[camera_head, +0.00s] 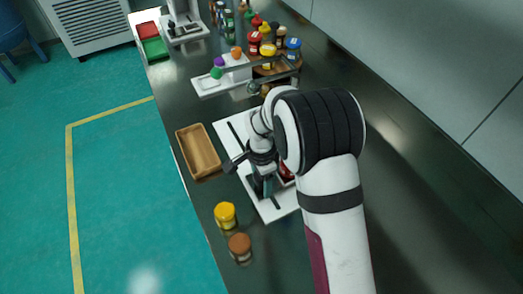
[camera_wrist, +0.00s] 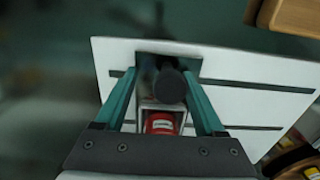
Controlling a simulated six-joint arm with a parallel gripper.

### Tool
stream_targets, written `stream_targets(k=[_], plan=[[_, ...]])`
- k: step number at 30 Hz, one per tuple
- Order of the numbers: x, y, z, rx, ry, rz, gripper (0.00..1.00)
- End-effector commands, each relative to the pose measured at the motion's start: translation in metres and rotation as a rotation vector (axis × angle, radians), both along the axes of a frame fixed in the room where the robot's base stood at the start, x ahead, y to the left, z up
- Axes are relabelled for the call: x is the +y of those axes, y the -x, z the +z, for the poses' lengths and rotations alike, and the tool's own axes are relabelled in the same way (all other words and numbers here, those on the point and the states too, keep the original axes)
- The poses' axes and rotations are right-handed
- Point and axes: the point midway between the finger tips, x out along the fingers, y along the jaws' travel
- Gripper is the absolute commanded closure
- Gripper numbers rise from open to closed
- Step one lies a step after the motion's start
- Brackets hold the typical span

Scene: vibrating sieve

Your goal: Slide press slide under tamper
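A white press base plate (camera_head: 268,212) with dark slots lies on the dark counter; it also shows in the wrist view (camera_wrist: 245,68). A small white frame (camera_wrist: 146,109), which looks like the press slide, holds a red labelled piece (camera_wrist: 160,123). A dark rounded rod (camera_wrist: 170,86), possibly the tamper or its handle, stands over it. My gripper (camera_wrist: 160,73) has its teal fingers apart, one on each side of the rod and frame. I see no clear contact. In the head view my gripper (camera_head: 263,186) points down over the plate, and my arm hides much of the press.
A wooden tray (camera_head: 199,151) lies left of the plate. A yellow-lidded jar (camera_head: 225,214) and a brown-lidded jar (camera_head: 240,247) stand near the front edge. Several coloured bottles and a white rack (camera_head: 222,80) stand behind. The counter to the right is clear.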

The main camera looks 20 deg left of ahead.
Motion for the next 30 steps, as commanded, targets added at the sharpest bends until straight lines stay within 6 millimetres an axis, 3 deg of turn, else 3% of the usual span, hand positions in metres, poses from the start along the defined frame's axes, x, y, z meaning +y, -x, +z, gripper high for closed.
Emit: stream_targets(k=[16, 29, 30], plan=[[-0.022, 0.022, 0.000, 0.001, 0.001, -0.001, 0.30], [-0.022, 0.022, 0.000, 0.001, 0.001, 0.000, 0.30], [-0.022, 0.022, 0.000, 0.000, 0.000, 0.000, 0.23]])
